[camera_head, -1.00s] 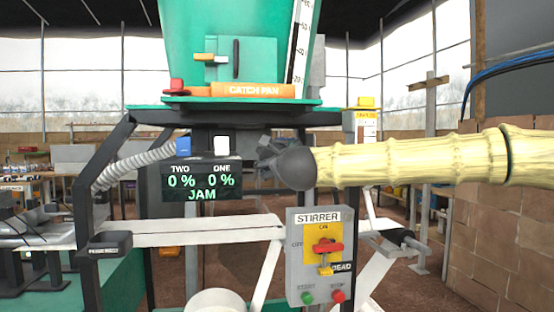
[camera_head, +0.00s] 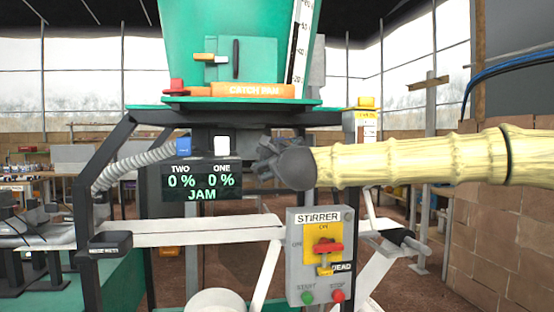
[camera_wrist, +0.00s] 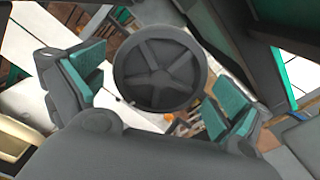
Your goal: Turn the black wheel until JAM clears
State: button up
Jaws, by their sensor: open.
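The black wheel (camera_wrist: 160,68) shows in the wrist view as a dark round rim with several spokes. It lies between the two open fingers of my gripper (camera_wrist: 157,88), with a visible gap on each side. I cannot tell how far ahead of the fingertips it is. In the head view my gripper (camera_head: 268,160) is beside the right end of the display (camera_head: 202,180), and the wheel cannot be made out there. The display reads TWO 0 %, ONE 0 % and JAM in green.
A grey STIRRER box (camera_head: 320,257) with a red switch stands below my arm. The orange catch pan (camera_head: 253,90) is above, under a green hopper (camera_head: 270,55). A ribbed grey hose (camera_head: 130,165) runs at the left. A white band (camera_head: 200,232) crosses below the display.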

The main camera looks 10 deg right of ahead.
jog(key=shift+s, duration=0.1)
jog(key=shift+s+b, duration=0.55)
jog(key=shift+s, duration=1.35)
jog(key=shift+s, duration=0.1)
jog(key=s+b, duration=0.1)
jog(key=s, duration=0.2)
jog(key=shift+s+d, duration=0.15)
jog(key=shift+s, duration=0.25)
jog(key=shift+s, duration=0.1)
